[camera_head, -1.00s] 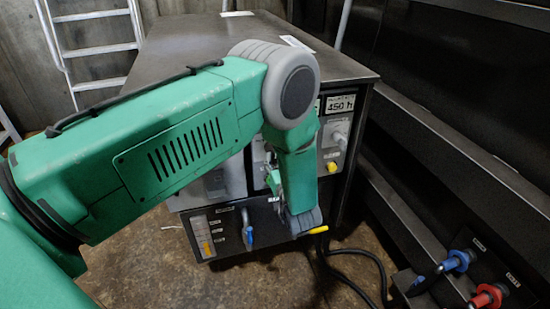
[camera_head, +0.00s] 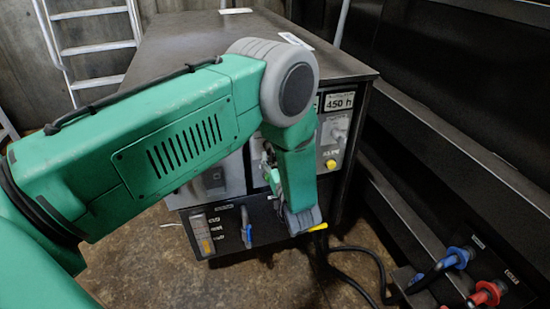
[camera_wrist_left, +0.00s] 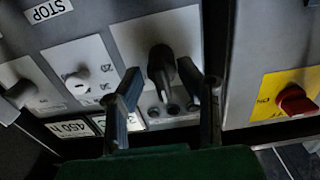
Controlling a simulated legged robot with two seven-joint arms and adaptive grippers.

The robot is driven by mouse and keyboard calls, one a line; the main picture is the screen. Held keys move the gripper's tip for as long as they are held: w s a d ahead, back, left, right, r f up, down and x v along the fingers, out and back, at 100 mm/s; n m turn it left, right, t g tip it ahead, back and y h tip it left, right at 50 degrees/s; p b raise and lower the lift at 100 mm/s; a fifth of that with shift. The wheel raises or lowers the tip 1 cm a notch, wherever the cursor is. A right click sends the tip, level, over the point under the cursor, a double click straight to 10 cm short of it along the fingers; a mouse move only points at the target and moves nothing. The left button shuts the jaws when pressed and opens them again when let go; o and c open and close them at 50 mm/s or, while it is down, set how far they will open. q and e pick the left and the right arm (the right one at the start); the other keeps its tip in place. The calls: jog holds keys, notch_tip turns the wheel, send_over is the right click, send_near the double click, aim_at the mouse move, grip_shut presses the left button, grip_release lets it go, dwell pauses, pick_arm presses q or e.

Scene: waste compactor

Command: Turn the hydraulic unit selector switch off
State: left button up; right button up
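In the left wrist view a black selector handle (camera_wrist_left: 160,66) stands on a pale plate on the grey control panel (camera_wrist_left: 105,18). My left gripper (camera_wrist_left: 166,98) is open, with one dark finger on each side of this handle. I cannot tell whether a finger touches it. The label that would name the switch is not readable. In the head view the cabinet (camera_head: 225,55) stands ahead, and my left arm hides much of its front and the switch. My right gripper is not in view.
A red knob on a yellow plate (camera_wrist_left: 296,101) is at the right of the wrist view. Smaller knobs and a "450 h" meter (camera_wrist_left: 72,128) lie left. In the head view, blue (camera_head: 458,257) and red (camera_head: 488,294) connectors are at lower right, and a ladder (camera_head: 95,48) stands behind.

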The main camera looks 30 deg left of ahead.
pick_arm(q)
jog(key=v, duration=1.2)
jog(key=shift+w+f, duration=0.1)
jog(key=shift+w, duration=0.05)
